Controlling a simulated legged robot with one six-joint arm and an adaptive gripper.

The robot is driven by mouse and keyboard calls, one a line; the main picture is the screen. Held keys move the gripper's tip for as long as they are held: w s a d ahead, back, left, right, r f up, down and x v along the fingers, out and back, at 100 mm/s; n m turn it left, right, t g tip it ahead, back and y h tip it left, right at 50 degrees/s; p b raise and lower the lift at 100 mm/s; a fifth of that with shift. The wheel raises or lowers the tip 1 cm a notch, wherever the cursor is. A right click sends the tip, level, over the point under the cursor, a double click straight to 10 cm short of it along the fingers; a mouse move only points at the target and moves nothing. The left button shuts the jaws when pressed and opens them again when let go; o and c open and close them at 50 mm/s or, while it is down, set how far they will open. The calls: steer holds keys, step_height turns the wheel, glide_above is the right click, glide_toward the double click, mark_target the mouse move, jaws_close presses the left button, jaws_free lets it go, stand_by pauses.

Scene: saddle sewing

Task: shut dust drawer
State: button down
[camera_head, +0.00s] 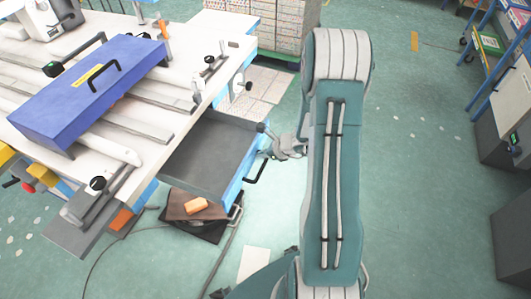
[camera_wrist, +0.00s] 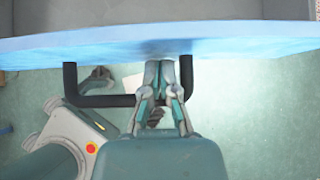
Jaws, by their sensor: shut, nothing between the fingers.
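The dust drawer (camera_head: 213,155) is pulled out from under the white workbench, with a grey inside and a light blue front. Its blue front edge (camera_wrist: 250,38) spans the top of the wrist view. A black bar handle (camera_head: 257,171) is fixed to the front; it also shows in the wrist view (camera_wrist: 70,82). My gripper (camera_head: 275,153) is at the drawer's front, near its far corner. In the wrist view my gripper (camera_wrist: 160,70) is shut and empty, its fingertips at the drawer front and overlapping the handle's span. I cannot tell whether the tips touch the front.
A blue case (camera_head: 88,92) with a black handle lies on the workbench (camera_head: 150,165). Shelving (camera_head: 500,60) is at the right.

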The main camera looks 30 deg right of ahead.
mark_target(199, 142)
steer(key=shift+a, duration=0.15)
steer(key=w+a, duration=0.4)
steer(key=w, duration=0.2)
steer(key=w+a, duration=0.5)
steer(key=w, duration=0.1)
steer(key=w+a, duration=0.5)
steer(key=w, duration=0.1)
steer(key=shift+w+a, duration=0.2)
steer(key=shift+w, duration=0.05)
steer(key=shift+w+a, duration=0.2)
steer(key=shift+w, duration=0.1)
steer(key=shift+r, duration=0.15)
